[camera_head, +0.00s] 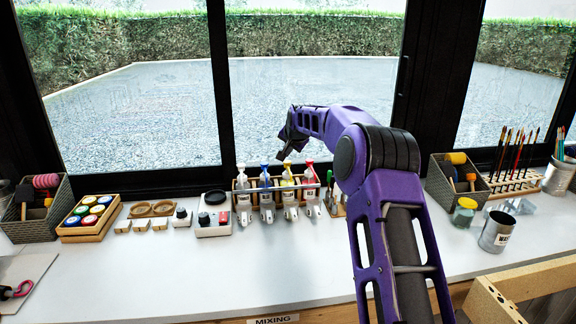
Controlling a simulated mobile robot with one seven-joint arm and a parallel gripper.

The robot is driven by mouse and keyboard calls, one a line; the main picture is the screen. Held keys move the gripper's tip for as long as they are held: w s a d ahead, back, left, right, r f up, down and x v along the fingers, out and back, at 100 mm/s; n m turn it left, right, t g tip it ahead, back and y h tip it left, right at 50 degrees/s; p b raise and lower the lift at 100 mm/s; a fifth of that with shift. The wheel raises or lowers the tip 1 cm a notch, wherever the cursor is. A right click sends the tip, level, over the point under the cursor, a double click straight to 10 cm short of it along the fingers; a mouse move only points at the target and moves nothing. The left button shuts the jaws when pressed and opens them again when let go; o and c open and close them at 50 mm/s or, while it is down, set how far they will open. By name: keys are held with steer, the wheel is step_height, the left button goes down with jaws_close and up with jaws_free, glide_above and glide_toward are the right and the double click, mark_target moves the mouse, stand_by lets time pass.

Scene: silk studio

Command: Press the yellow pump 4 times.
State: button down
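The yellow pump bottle (289,193) stands upright in a wooden rack on the white worktop, with its yellow head at the top. It is between a blue pump bottle (266,196) on its left and a red pump bottle (311,195) on its right. My gripper (283,157) points down just above the yellow pump head, seen small and dark against the window. A contact between them cannot be made out. Whether the fingers are open or shut cannot be told. Nothing is seen held in it.
A pump bottle with a pale head (242,197) stands at the rack's left end. Paint jars (89,218) stand farther left. Brushes (513,165) and a metal can (496,232) stand right. The front worktop is clear.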

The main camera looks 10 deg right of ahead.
mark_target(288, 163)
steer(key=shift+r, duration=0.1)
step_height(288, 163, up, 6)
steer(key=p, duration=0.5)
steer(key=shift+d, duration=0.15)
stand_by(2.3)
